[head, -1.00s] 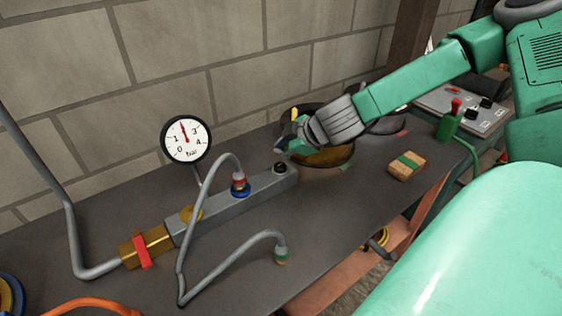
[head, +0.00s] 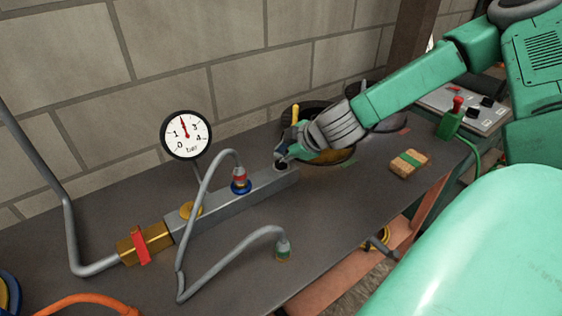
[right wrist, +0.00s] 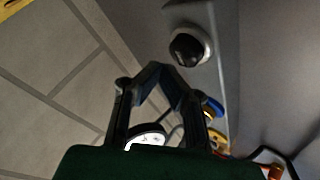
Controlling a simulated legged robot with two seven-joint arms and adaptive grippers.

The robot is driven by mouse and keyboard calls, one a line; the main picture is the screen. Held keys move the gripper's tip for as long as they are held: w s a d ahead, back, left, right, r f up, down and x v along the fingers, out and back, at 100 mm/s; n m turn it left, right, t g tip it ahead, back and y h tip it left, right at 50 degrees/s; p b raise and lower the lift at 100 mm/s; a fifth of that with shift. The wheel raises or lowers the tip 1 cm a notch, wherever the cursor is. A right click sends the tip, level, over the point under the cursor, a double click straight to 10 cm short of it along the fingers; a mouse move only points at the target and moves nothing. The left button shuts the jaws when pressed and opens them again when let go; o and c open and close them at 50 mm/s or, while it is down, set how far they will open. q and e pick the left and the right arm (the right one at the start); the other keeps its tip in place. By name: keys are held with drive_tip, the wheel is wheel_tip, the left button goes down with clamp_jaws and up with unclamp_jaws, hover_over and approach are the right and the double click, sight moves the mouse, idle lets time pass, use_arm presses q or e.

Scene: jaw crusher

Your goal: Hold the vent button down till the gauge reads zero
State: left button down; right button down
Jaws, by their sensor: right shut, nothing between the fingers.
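The round white gauge (head: 186,134), marked in bar, stands behind the grey manifold block (head: 232,205). Its red needle points almost straight up, near 2. The vent button (head: 281,167) is the dark round cap at the block's right end, partly covered by my gripper in the head view. In the right wrist view the black button (right wrist: 188,47) sits in a pale ring, beyond the fingertips. My right gripper (head: 281,156) is shut and empty, its tips right at the button; whether they touch it I cannot tell. My left gripper is not in view.
A hose with a red and blue coupling (head: 240,182) rises from the block. A loose hose end (head: 283,250) stands in front. A wooden block with a green band (head: 409,163) and a control box (head: 470,108) are at the right. A brick wall (head: 60,70) stands behind.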

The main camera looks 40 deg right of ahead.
drive_tip(key=shift+d, duration=0.1)
idle(0.5)
drive_tip(key=shift+f, duration=0.1)
drive_tip(key=shift+f, duration=0.25)
drive_tip(key=shift+s+f+b, duration=0.1)
drive_tip(key=shift+f+b, duration=0.3)
drive_tip(key=shift+f, duration=0.2)
idle(1.9)
drive_tip(key=shift+r, duration=0.1)
idle(1.6)
drive_tip(key=shift+r+p, duration=0.9)
drive_tip(key=shift+p, duration=0.25)
